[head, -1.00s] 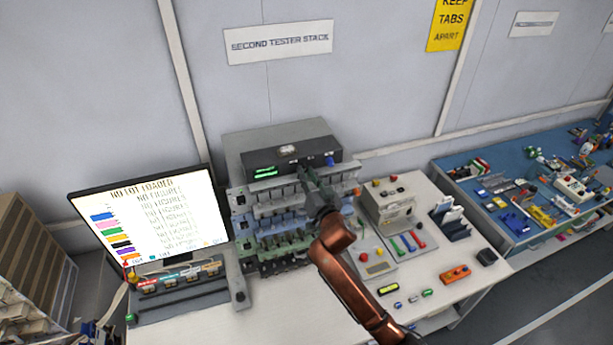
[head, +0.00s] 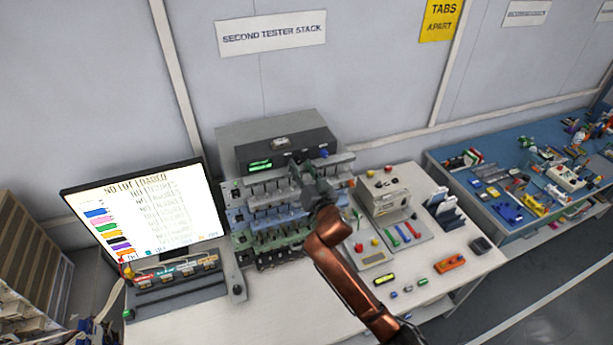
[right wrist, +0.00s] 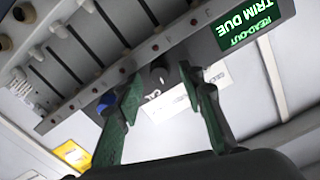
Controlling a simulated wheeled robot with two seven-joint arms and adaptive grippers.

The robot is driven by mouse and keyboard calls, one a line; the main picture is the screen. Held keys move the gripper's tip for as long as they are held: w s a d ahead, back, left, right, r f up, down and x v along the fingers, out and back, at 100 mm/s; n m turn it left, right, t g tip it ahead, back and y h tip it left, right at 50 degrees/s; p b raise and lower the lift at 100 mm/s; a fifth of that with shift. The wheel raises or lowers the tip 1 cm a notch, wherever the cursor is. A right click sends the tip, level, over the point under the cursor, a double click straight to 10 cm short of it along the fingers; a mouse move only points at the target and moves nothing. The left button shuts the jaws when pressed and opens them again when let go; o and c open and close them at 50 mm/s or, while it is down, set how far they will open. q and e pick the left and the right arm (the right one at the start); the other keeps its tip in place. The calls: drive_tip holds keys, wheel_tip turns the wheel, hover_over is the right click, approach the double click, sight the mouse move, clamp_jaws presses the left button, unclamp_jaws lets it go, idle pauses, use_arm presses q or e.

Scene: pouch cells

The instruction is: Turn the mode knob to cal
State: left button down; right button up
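The tester stack has a black top unit (head: 285,150) with a green lit read-out (head: 260,165); in the right wrist view the read-out (right wrist: 255,30) says TRIM DUE. A dark round knob (right wrist: 158,72) sits on the panel there, next to a pale label (right wrist: 158,95) with CAL on it. My right gripper (right wrist: 160,70) is open, its green fingers on either side of the knob; I cannot tell whether they touch it. In the head view my right gripper (head: 303,172) is in front of the stack and hides the knob. My left gripper is not in view.
A blue knob (right wrist: 106,103) is close beside the left finger in the right wrist view, and shows in the head view (head: 323,153). Rows of cell holders (head: 265,220) lie below the unit. A screen (head: 150,215) stands left, a small console (head: 385,195) right.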

drive_tip(key=v, duration=1.1)
drive_tip(key=shift+s, duration=0.2)
